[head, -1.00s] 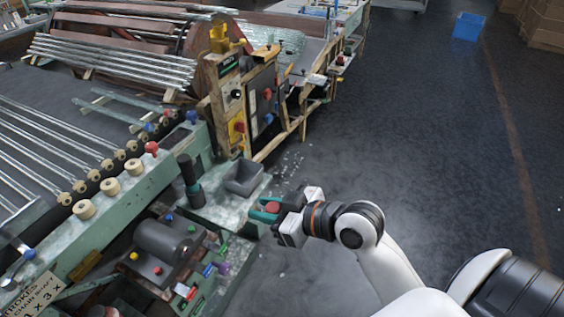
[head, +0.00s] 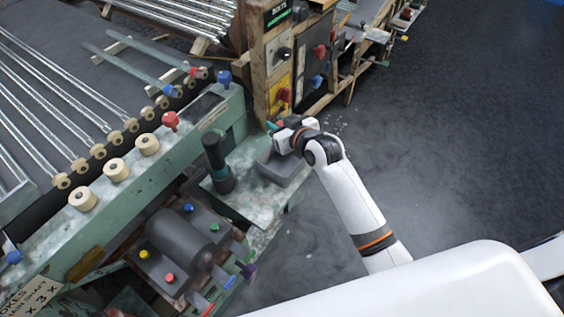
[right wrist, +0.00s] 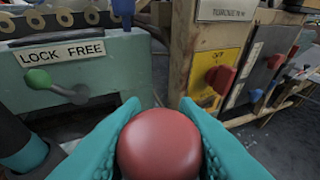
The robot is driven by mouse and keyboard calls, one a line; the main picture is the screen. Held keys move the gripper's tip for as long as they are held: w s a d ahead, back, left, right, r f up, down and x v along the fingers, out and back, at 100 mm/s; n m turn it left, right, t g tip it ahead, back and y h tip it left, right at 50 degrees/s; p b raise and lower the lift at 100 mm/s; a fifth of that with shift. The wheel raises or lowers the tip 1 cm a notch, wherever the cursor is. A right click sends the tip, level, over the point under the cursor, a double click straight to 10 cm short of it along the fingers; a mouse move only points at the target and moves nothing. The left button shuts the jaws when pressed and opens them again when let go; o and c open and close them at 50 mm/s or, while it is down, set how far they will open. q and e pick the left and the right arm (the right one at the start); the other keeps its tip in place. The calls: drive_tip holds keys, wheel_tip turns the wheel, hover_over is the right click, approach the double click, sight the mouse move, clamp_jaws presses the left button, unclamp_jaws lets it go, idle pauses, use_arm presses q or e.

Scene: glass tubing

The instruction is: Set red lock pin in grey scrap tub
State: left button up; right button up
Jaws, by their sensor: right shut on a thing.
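My right gripper (head: 274,127) has teal fingers, which also show in the right wrist view (right wrist: 160,122). They are shut on the red lock pin, whose round red head (right wrist: 158,146) fills the gap between them. The pin is hard to make out in the head view. The grey scrap tub (head: 282,171) stands on the pale green ledge of the machine. In the head view the gripper shows just beyond the tub's far rim; its exact height above it is unclear. The tub is not seen in the right wrist view. My left gripper is not in view.
A dark upright handle (head: 217,165) stands left of the tub. A wooden panel with a yellow plate and red knob (right wrist: 221,78) is close beyond the gripper. A green-knobbed lever (right wrist: 40,79) sits under the LOCK FREE label. Open floor lies to the right.

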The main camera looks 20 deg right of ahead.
wheel_tip(320, 180, down, 9)
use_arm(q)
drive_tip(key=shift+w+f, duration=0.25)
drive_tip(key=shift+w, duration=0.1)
use_arm(e)
drive_tip(key=shift+d, duration=0.1)
drive_tip(key=shift+f+b, duration=0.2)
drive_tip(key=shift+b, duration=0.15)
drive_tip(key=o, duration=1)
drive_tip(key=shift+c, duration=0.2)
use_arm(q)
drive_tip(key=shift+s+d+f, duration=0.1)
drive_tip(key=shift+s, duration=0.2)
use_arm(e)
drive_tip(key=shift+r, duration=0.15)
